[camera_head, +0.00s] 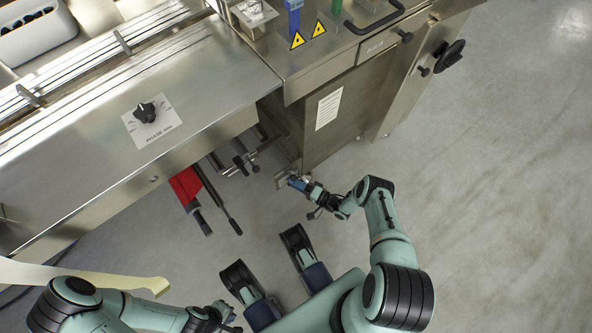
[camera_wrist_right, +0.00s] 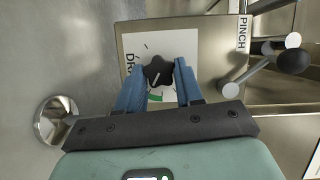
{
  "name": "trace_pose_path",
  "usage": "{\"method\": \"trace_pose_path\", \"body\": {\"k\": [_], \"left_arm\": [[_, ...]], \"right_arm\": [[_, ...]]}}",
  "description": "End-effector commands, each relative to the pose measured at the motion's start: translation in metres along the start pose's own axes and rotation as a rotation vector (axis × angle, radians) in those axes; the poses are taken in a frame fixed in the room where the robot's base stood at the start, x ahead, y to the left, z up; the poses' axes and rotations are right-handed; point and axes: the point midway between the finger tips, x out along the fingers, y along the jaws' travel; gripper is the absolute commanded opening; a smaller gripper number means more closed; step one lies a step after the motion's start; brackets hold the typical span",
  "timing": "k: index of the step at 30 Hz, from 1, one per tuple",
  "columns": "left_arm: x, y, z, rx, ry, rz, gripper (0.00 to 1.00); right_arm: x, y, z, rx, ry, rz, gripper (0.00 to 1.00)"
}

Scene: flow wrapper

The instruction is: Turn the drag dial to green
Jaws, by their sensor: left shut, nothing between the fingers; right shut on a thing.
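The drag dial (camera_wrist_right: 157,71) is a black lobed knob on a white label (camera_wrist_right: 130,48) that reads "DR…", the rest being covered. A green patch (camera_wrist_right: 155,98) shows on the label below the knob, with a pale mark near the knob's lower edge. My right gripper (camera_wrist_right: 159,68) has its blue fingers on both sides of the knob, shut on it. In the head view my right gripper (camera_head: 291,180) is at a small plate (camera_head: 281,178) low on the machine, and the knob is hidden there. My left gripper (camera_head: 229,314) is shut and empty at the bottom.
A phase dial (camera_head: 145,112) sits on the machine top at left. A red part (camera_head: 186,186) hangs under the machine. The floor at right is clear.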

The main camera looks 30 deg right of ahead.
Motion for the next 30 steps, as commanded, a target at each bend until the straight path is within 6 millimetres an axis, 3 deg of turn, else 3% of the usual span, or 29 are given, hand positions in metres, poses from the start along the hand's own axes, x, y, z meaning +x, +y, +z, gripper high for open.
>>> {"method": "trace_pose_path", "body": {"k": [13,14,15,16,25,30], "left_arm": [[0.0,0.0,0.0,0.0,0.0,0.0,0.0],[0.0,0.0,0.0,0.0,0.0,0.0,0.0],[0.0,0.0,0.0,0.0,0.0,0.0,0.0],[0.0,0.0,0.0,0.0,0.0,0.0,0.0],[0.0,0.0,0.0,0.0,0.001,0.0,0.0],[-0.004,0.004,-0.004,0.006,0.019,0.008,0.0]], "right_arm": [[-0.002,0.002,0.003,0.013,-0.004,0.0,0.05],[-0.002,0.002,0.003,0.013,-0.004,0.0,0.42],[-0.002,0.002,0.003,0.013,-0.004,0.0,0.55],[-0.002,0.002,0.003,0.012,-0.004,-0.001,0.61],[-0.002,0.001,0.001,0.01,-0.001,-0.002,0.61],[-0.018,0.001,0.0,0.01,0.0,0.001,0.61]]}}
